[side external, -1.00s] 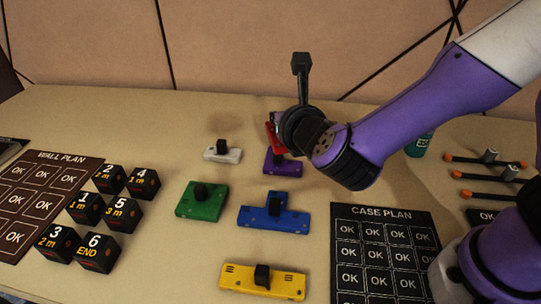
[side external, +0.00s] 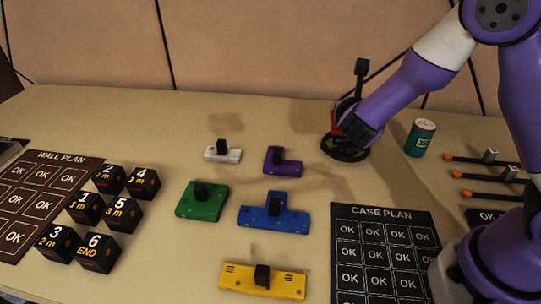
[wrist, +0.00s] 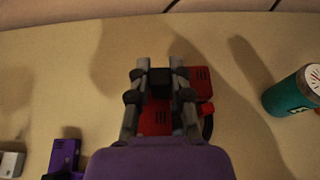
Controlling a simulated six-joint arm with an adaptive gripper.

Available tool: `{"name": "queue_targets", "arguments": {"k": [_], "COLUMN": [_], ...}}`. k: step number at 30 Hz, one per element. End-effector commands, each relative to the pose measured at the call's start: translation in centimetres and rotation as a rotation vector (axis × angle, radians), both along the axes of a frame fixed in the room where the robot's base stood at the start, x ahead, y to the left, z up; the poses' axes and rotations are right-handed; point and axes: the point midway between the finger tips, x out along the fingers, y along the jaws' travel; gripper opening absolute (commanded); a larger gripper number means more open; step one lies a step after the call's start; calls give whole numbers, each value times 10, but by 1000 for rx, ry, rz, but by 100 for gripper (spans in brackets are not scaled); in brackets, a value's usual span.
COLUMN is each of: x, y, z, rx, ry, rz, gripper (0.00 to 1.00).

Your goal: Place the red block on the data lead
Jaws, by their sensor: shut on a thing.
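The red block (side external: 335,122) is held by its black knob in my gripper (wrist: 159,72), which is shut on it. In the wrist view, the red block (wrist: 199,82) shows between and to the right of the fingers. The data lead (side external: 346,154) is a black coil lying on the table at the back right. The block is over the coil in the side view; whether it touches the coil is hidden by my gripper. A dark curve of the lead (wrist: 208,124) shows beside the block in the wrist view.
A teal can (side external: 420,138) stands right of the lead. Purple (side external: 282,163), white (side external: 222,154), green (side external: 201,203), blue (side external: 273,214) and yellow (side external: 262,283) blocks lie left and in front. Orange-tipped sticks (side external: 480,159) lie at right.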

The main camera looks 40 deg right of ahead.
Motion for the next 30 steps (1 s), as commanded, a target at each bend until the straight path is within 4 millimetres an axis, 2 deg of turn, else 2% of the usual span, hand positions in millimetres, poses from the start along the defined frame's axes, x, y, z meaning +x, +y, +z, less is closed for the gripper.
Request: {"name": "queue_targets", "arguments": {"k": [3,6,18,19,20,21,30], "x": [-1,0,0,0,0,0,0], "y": [0,0,1,1,1,1,1], "z": [-20,-32,-38,-38,-38,-38,-37], "rx": [-1,-2,0,0,0,0,0], "ry": [7,5,2,1,1,1,1], "rz": [1,2,2,1,1,1,1], "gripper": [0,0,0,27,42,52,52]}}
